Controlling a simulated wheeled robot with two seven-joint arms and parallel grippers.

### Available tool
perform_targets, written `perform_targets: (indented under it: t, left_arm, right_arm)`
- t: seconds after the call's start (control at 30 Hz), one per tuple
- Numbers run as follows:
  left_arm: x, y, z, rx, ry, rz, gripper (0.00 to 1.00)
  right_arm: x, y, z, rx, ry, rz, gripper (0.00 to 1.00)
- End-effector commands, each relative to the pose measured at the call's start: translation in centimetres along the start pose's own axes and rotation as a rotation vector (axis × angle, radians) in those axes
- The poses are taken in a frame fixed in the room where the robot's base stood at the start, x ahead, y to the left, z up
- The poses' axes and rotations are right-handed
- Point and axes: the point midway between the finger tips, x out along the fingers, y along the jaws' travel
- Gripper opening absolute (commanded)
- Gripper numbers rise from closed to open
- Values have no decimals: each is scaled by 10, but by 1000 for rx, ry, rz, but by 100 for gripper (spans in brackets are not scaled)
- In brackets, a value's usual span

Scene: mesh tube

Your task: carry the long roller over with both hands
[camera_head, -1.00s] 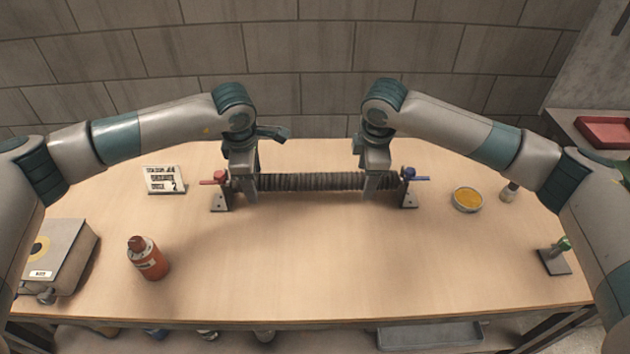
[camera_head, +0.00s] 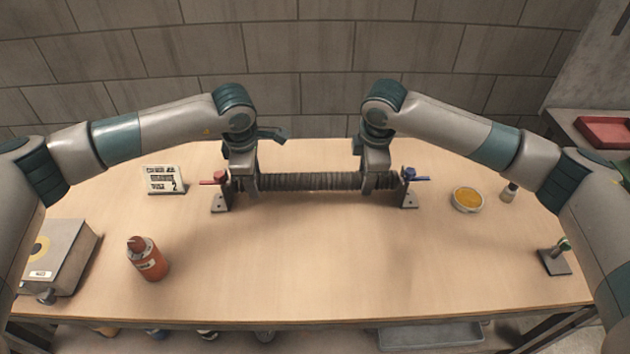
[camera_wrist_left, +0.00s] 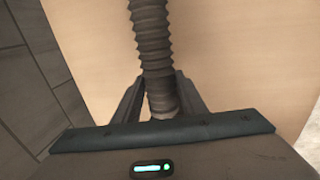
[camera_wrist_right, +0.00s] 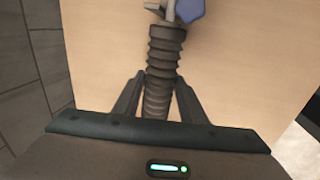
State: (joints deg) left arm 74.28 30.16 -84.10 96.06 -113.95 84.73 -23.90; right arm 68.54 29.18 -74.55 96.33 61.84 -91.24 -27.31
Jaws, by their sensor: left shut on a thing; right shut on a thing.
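The long roller (camera_head: 312,181) is a dark ribbed tube lying level between two grey end brackets. The left bracket (camera_head: 222,202) has a red handle and the right bracket (camera_head: 409,200) has a blue handle. My left gripper (camera_head: 250,186) is shut on the roller near its left end. The ribbed tube also shows between its fingers in the left wrist view (camera_wrist_left: 151,45). My right gripper (camera_head: 371,184) is shut on the roller near its right end. In the right wrist view the tube (camera_wrist_right: 163,60) runs up to the blue handle. I cannot tell whether the ends still rest in the brackets.
A red-orange bottle (camera_head: 147,259) and a grey box (camera_head: 58,258) stand at the left. A small sign (camera_head: 164,180) stands behind them. A dish of yellow stuff (camera_head: 467,199), a small bottle (camera_head: 509,192) and a dark stand (camera_head: 555,261) are at the right. The table's front middle is clear.

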Motion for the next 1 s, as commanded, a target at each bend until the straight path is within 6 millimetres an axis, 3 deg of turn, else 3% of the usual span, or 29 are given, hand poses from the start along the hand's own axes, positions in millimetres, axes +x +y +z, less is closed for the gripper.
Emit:
perform_targets:
  t: [1.0]
  left_arm:
    - [-50, 10, 0, -1, -1, 2, 0]
  right_arm:
    - [-50, 10, 0, 0, 1, 2, 0]
